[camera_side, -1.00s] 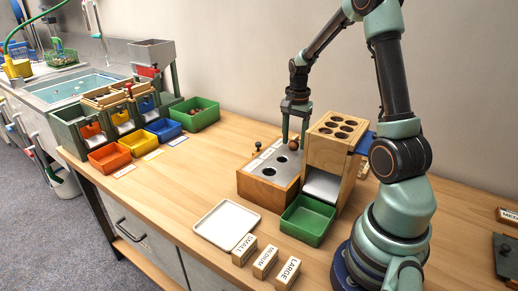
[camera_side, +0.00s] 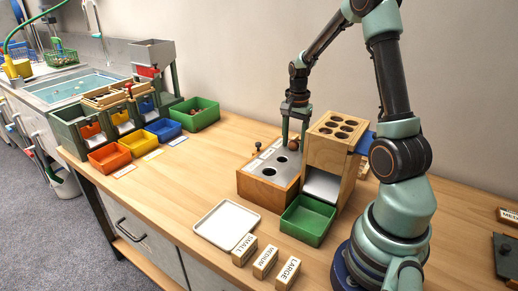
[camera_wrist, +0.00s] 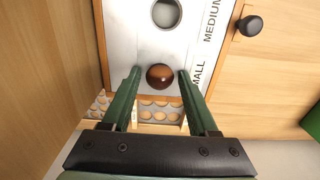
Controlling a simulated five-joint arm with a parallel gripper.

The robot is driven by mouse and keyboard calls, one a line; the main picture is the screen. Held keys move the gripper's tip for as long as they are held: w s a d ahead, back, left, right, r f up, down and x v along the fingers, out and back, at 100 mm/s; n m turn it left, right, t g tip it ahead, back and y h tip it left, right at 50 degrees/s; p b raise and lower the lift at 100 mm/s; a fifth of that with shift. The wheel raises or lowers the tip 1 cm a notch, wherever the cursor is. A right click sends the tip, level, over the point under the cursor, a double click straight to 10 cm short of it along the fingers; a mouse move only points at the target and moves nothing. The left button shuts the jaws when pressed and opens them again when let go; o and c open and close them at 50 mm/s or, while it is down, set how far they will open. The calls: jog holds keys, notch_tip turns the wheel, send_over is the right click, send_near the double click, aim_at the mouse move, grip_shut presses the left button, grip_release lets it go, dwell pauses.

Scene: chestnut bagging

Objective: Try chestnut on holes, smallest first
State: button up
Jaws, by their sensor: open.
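A brown chestnut (camera_side: 294,146) is at the back end of the gauge box's metal top, by the SMALL label; it also shows in the wrist view (camera_wrist: 162,77). The small hole is hidden, apparently beneath the chestnut. My gripper (camera_side: 296,147) points down over the box, its green fingers on either side of the chestnut. In the wrist view my gripper (camera_wrist: 159,74) is open, with thin gaps beside the chestnut. The gauge box (camera_side: 263,189) has a medium hole (camera_side: 282,160) and a larger hole (camera_side: 269,172), both dark and empty-looking.
A wooden stand (camera_side: 346,180) with a holed top rises close right of my gripper. A green bin (camera_side: 307,221) sits before it. A white tray (camera_side: 227,223) and SMALL, MEDIUM and LARGE blocks (camera_side: 265,262) lie in front. A green crate (camera_side: 196,113) stands at left; bench between is clear.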

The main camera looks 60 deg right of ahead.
jog(key=c, duration=0.9)
jog(key=shift+r, duration=2.5)
jog(key=a+r, duration=0.3)
jog(key=a, duration=0.4)
jog(key=shift+f, duration=2.9)
